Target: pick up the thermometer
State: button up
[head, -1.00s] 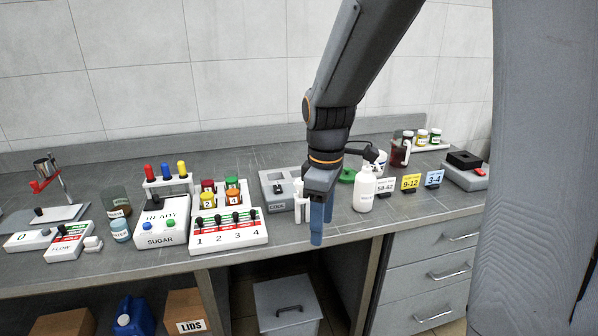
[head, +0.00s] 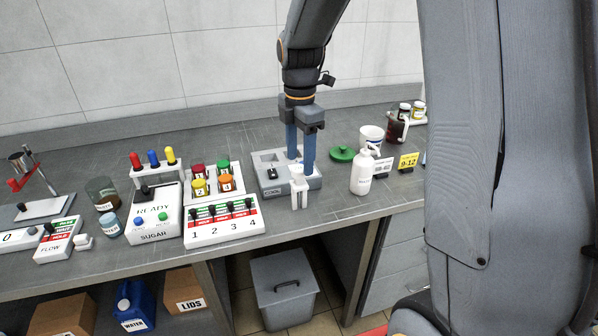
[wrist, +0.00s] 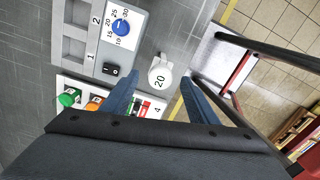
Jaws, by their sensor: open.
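The thermometer appears to be the white piece with a round head marked 20 (wrist: 160,77) in the wrist view. In the head view its white head (head: 298,172) stands upright in a small white stand (head: 299,197) near the counter's front edge. My gripper (head: 300,165) points down with its blue fingers apart. In the wrist view the fingertips of my gripper (wrist: 161,80) lie on either side of the round head. The jaws are empty. I cannot tell whether the fingertips reach down to its height.
A grey unit (head: 270,184) with a blue dial (wrist: 121,27) stands just behind the stand. The numbered white panel (head: 224,222) is to the left. A white bottle (head: 361,177) and a green lid (head: 343,154) are to the right. The counter between the stand and the bottle is clear.

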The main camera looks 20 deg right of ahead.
aim_at(299, 168)
jog(key=shift+s+a+f+p, duration=0.1)
jog(key=shift+f+p, duration=0.75)
jog(key=shift+f, duration=1.55)
jog(key=shift+c, duration=0.2)
jog(key=c, duration=1.1)
